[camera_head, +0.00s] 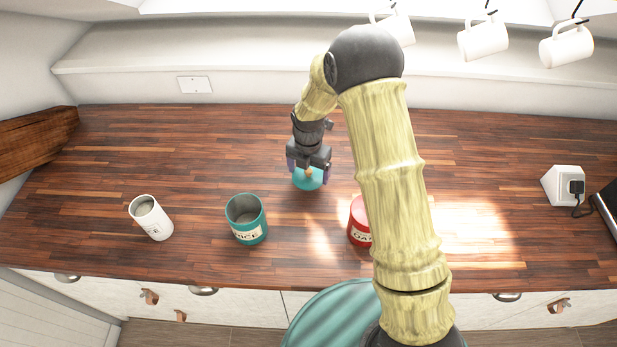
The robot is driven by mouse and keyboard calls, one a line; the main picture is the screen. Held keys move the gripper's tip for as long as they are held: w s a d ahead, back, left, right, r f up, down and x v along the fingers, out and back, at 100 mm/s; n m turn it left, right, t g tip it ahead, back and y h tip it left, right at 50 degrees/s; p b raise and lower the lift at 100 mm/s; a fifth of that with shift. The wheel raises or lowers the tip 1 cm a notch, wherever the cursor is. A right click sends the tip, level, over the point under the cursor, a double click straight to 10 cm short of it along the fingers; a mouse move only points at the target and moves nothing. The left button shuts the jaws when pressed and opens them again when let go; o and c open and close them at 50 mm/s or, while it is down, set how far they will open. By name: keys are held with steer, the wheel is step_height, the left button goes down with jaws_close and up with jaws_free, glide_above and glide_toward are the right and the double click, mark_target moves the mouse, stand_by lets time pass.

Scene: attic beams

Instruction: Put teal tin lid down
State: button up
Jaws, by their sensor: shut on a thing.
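The teal tin lid (308,183) is at the middle of the wooden counter, under my gripper (309,170). My gripper points down and is shut on the lid's small tan knob. I cannot tell whether the lid touches the counter or hangs just above it. The open teal tin (248,231), with a label that seems to read RICE, stands upright to the left and nearer the front edge. Nothing covers its mouth.
A white tin (152,220) stands open at the left. A red tin (359,222) stands right of the lid, partly hidden by my arm. A white socket block (564,186) is far right. White mugs (483,39) hang above. The counter behind my gripper is clear.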

mark_target(309, 176)
steer(key=shift+f+p, duration=0.55)
steer(key=shift+f, duration=1.55)
steer(key=shift+f, duration=0.15)
steer(key=o, duration=0.8)
step_height(309, 176, up, 12)
steer(key=b, duration=0.3)
